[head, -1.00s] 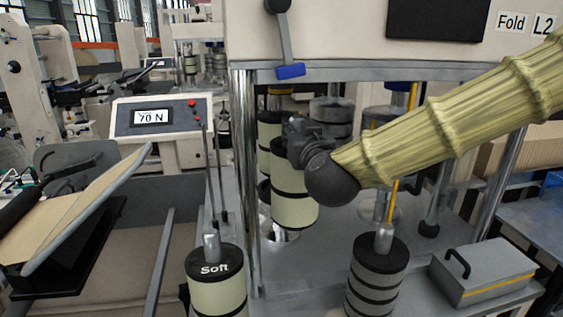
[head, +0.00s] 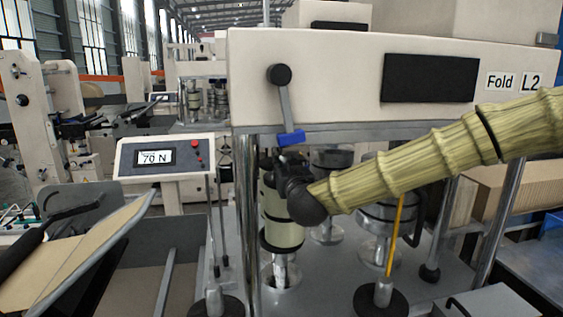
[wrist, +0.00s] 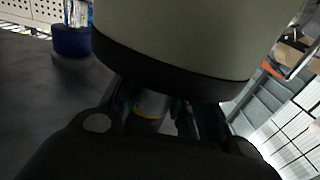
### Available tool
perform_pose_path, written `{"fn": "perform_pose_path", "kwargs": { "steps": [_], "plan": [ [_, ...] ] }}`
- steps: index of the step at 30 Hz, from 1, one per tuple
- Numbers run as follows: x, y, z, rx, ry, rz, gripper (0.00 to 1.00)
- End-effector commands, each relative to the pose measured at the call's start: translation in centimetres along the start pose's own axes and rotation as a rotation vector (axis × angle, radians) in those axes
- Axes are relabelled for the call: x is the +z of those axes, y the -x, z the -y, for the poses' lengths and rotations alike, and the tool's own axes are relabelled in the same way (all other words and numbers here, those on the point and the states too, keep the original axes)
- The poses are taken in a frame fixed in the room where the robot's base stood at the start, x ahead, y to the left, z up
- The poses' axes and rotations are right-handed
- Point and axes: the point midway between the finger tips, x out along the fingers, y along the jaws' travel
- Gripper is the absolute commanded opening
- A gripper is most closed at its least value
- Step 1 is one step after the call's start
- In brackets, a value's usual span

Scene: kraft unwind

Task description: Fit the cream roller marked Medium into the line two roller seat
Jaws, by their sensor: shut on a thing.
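My gripper (head: 292,172) is shut on the top shaft of a cream roller (head: 283,232) with black bands. The roller hangs upright inside the machine, behind the left front post. In the wrist view the roller (wrist: 185,40) fills the top, with its black end cap facing the fingers (wrist: 155,115). A silver ring-shaped seat (head: 281,280) lies below the roller, and a bright shaft shows between them. I cannot tell how far the shaft is in the ring. No marking on this roller is readable. The machine carries a Fold L2 sign (head: 515,83).
A lever with a blue grip (head: 290,138) hangs just above my gripper; the grip also shows in the wrist view (wrist: 72,41). Chrome posts (head: 246,220) flank the opening. Grey rollers stand inside at right. A display (head: 155,157) reads 70 N.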

Motion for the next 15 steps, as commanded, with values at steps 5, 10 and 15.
{"fn": "perform_pose_path", "kwargs": {
  "steps": [5, 10, 15],
  "plan": [
    [-0.3, -1.4, 0.1, 0.000, -0.001, -0.003, 0.00],
    [-0.3, -1.9, 0.0, 0.000, -0.001, -0.003, 0.00],
    [-0.4, -3.1, 0.0, 0.000, -0.001, -0.002, 0.00]
  ]
}}
